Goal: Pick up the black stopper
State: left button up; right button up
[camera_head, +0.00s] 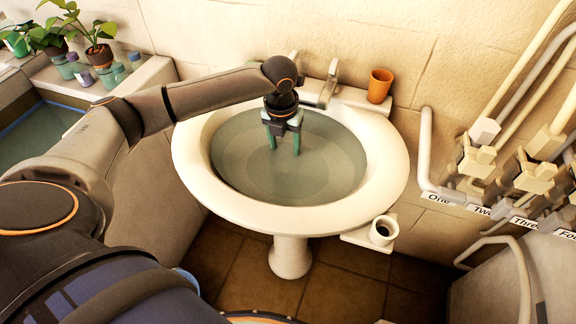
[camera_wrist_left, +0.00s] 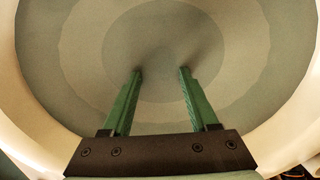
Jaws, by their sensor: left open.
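I cannot make out a black stopper for certain in either view. The white washbasin (camera_head: 190,165) is filled with greenish water (camera_head: 315,180), and no dark object shows in it. A small white cup-like holder (camera_head: 383,231) with a dark inside sits at the basin's lower right; I cannot tell whether the dark part is the stopper. My left gripper (camera_head: 285,150) points down inside the basin, left of its middle. Its green fingers are apart and empty in the left wrist view (camera_wrist_left: 160,72). I cannot tell whether the tips touch the water. My right gripper is not in view.
A metal tap (camera_head: 329,84) and an orange cup (camera_head: 379,86) stand at the basin's back. Labelled pipes and valves (camera_head: 478,160) line the right wall. Potted plants (camera_head: 99,54) and small bottles stand at the far left. Tiled floor lies below.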

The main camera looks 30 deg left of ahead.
aim_at(287, 161)
pick_arm(q)
jog(key=shift+w+d+f, duration=0.1)
jog(key=shift+w+f, duration=0.05)
jog(key=shift+f, duration=1.4)
jog(key=shift+w+f, duration=0.1)
jog(key=shift+f, duration=1.4)
grip_shut()
